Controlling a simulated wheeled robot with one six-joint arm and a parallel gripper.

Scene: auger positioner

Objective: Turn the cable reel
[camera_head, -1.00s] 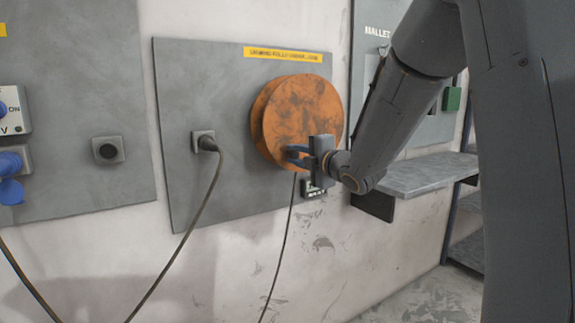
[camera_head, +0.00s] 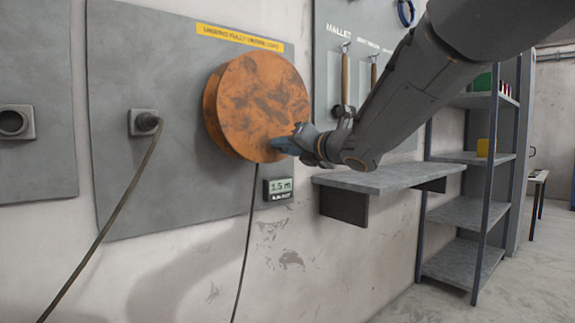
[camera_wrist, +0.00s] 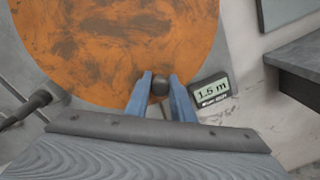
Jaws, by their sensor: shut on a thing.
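The cable reel (camera_head: 255,100) is an orange, worn disc mounted on a grey wall panel. Its face also fills the top of the wrist view (camera_wrist: 110,40). A small dark crank knob (camera_wrist: 160,86) stands out near the reel's lower edge. My gripper (camera_head: 287,144) is at the reel's lower right, with its blue fingers (camera_wrist: 161,92) shut around the knob. In the head view the fingers hide the knob. A thin dark cable (camera_head: 248,230) hangs straight down from the reel. A small display (camera_head: 278,188) below the reel reads 1.5 m.
A grey wall shelf (camera_head: 385,178) juts out right of the display, beneath my arm. A tool board (camera_head: 345,75) with hanging mallets is behind my arm. A plugged cable (camera_head: 110,215) hangs left of the reel. A shelving rack (camera_head: 470,210) stands at the right.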

